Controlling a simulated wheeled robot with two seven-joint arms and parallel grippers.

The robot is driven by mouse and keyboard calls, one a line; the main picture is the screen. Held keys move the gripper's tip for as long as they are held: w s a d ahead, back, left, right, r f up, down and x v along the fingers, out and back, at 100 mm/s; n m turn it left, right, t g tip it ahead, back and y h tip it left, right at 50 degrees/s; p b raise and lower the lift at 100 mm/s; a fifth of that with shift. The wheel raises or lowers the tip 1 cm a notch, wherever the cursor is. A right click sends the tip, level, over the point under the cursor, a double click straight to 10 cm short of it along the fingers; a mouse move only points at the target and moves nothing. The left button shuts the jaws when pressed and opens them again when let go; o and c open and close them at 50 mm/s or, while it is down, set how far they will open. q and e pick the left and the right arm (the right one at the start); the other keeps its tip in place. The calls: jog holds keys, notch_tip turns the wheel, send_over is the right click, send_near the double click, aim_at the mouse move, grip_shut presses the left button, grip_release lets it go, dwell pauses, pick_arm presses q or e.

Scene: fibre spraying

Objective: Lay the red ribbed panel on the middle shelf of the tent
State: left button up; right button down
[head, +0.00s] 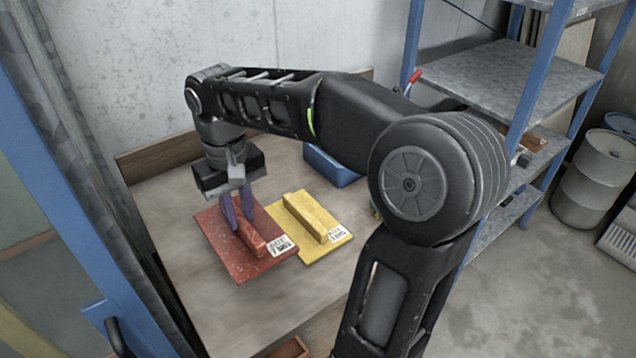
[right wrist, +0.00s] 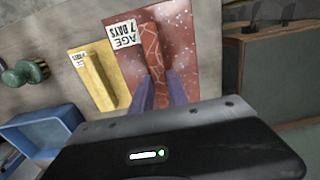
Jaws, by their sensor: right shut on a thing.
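The red ribbed panel (head: 232,262) is a flat red plate with a raised rib and a white label, in the head view on the wooden table top. In the right wrist view the red panel (right wrist: 185,40) shows its label reading "AGE 7 DAYS". My right gripper (head: 238,220) points down, its two purple fingers shut on the panel's rib; the fingers (right wrist: 158,92) also straddle the rib in the wrist view. I cannot tell whether the panel touches the table. My left gripper is not in view. No tent shows clearly.
A yellow ribbed panel (head: 335,238) lies right beside the red one. A blue bin (head: 332,168) stands behind, partly hidden by my right arm. A blue-posted metal shelf rack (head: 490,78) stands at the right, with drums (head: 592,180) beyond it. A blue post (head: 50,130) rises at the left.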

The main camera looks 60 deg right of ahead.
aim_at(246, 247)
jog(key=shift+f, duration=3.05)
jog(key=shift+f+p, duration=0.3)
jog(key=shift+f, duration=1.6)
jog(key=shift+f, duration=0.2)
jog(key=c, duration=1.3)
grip_release()
jog(key=shift+r, duration=0.15)
